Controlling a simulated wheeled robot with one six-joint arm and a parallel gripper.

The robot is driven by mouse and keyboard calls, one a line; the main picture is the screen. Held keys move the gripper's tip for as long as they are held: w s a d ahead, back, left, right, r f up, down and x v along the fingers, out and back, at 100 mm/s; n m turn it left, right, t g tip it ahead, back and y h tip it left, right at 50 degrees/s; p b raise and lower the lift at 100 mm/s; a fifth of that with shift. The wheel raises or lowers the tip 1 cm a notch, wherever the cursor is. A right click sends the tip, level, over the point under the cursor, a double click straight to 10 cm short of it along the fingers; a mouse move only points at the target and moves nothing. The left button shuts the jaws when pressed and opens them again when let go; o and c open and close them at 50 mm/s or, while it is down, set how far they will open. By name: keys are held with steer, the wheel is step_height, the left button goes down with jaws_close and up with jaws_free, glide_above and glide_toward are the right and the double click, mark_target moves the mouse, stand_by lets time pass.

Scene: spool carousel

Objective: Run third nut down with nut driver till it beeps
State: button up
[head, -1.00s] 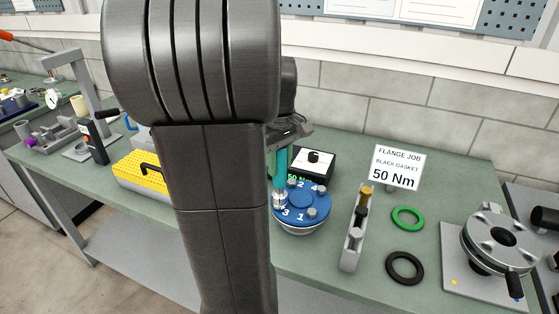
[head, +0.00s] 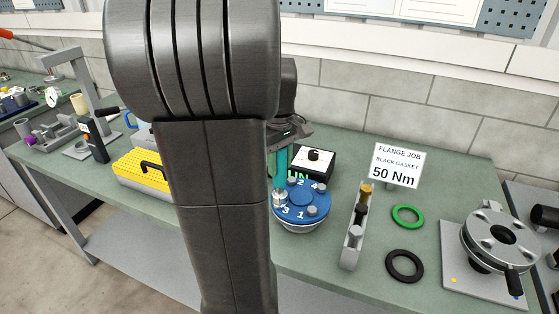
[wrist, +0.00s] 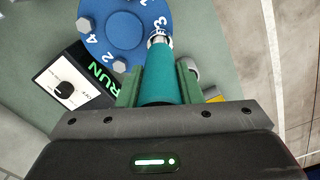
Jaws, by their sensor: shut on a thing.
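My gripper (wrist: 160,88) is shut on the teal nut driver (wrist: 165,75), which also shows upright in the head view (head: 281,166). The driver's silver socket (wrist: 158,40) is down at the spot marked 3 on the blue round flange (wrist: 120,30). The nut at 3 is hidden by the socket, so I cannot tell how deep it sits. Bolt heads or nuts show beside 1, 2 and 4 on the flange (head: 302,201). The white-topped control box (head: 308,160) behind it shows green letters reading RUN.
To the right stand a grey holder (head: 351,246) with several sockets, a green ring (head: 407,217), a black ring (head: 404,267), a 50 Nm sign (head: 397,167) and a metal flange fixture (head: 492,240). A yellow case (head: 142,172) is left. My arm hides the middle.

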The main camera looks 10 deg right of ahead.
steer(key=shift+s+f+p, duration=0.15)
steer(key=shift+f+p, duration=0.15)
jaws_close()
